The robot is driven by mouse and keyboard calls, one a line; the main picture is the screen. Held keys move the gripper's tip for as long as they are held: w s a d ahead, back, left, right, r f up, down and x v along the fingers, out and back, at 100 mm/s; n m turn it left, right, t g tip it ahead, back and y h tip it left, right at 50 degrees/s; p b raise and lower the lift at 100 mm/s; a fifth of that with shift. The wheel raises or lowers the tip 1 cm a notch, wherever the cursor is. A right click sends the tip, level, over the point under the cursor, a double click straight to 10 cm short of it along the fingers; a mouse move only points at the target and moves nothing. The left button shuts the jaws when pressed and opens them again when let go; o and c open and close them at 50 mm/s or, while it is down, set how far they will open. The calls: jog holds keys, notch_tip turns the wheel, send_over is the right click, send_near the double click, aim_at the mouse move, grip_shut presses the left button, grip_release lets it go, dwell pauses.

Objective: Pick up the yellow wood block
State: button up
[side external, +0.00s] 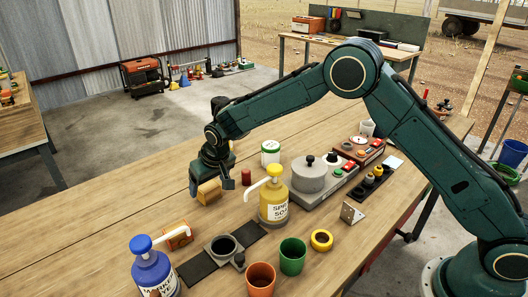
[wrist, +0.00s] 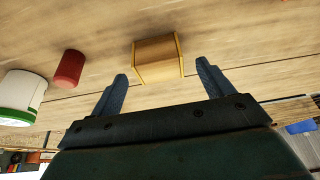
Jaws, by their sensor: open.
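The yellow wood block (side external: 209,192), tan with yellow edges, rests on the wooden bench in the side external view. In the wrist view the yellow wood block (wrist: 157,60) lies just past the fingertips, centred about in line with the gap between them. My gripper (side external: 211,187) points down at the block, with one finger showing on each side of it. In the wrist view my gripper (wrist: 162,71) has its two blue-grey fingers apart and nothing held. I cannot tell whether either finger touches the block.
A red cylinder (side external: 246,177) and a white-green jar (side external: 270,154) stand close by to the right. A yellow pump bottle (side external: 273,207) stands in front on the right, a blue pump bottle (side external: 152,272) at front left. The bench left of the block is clear.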

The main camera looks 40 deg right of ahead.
aim_at(208, 186)
jog(key=shift+x, duration=1.55)
jog(key=c, duration=1.1)
jog(key=shift+r, duration=0.1)
notch_tip(208, 186, up, 20)
jog(key=shift+f, duration=0.1)
